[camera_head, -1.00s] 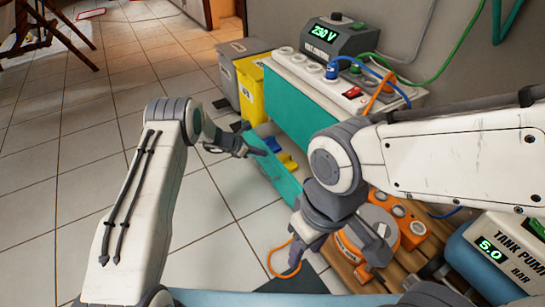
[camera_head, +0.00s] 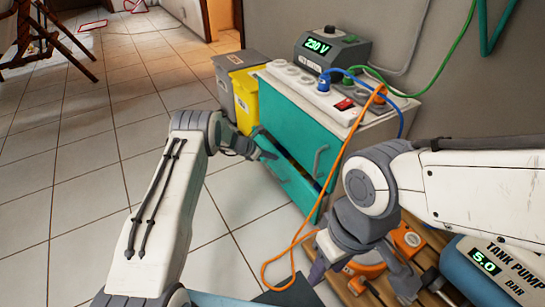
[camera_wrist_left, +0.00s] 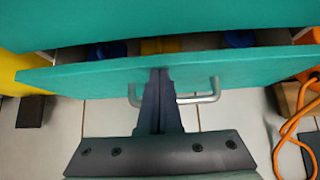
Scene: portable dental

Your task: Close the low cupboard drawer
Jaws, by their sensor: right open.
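The low cupboard (camera_head: 345,125) has a teal front and a pale top. Its drawer (camera_head: 285,178) is slightly open, with a narrow dark gap above its teal front. In the left wrist view, the drawer front (camera_wrist_left: 240,72) spans the picture, with a metal handle (camera_wrist_left: 205,98) and blue and yellow things partly visible in the gap. My left gripper (camera_head: 270,156) is at the drawer front; its fingers (camera_wrist_left: 160,75) are together, with tips against or very near the panel, beside the handle's left part. My right gripper (camera_head: 362,280) is open above the orange equipment, away from the drawer.
A yellow bin (camera_head: 246,98) and a grey bin (camera_head: 226,75) stand left of the cupboard. An orange cable (camera_head: 290,255) hangs to the right of the drawer. Tiled floor (camera_head: 90,180) is clear at left.

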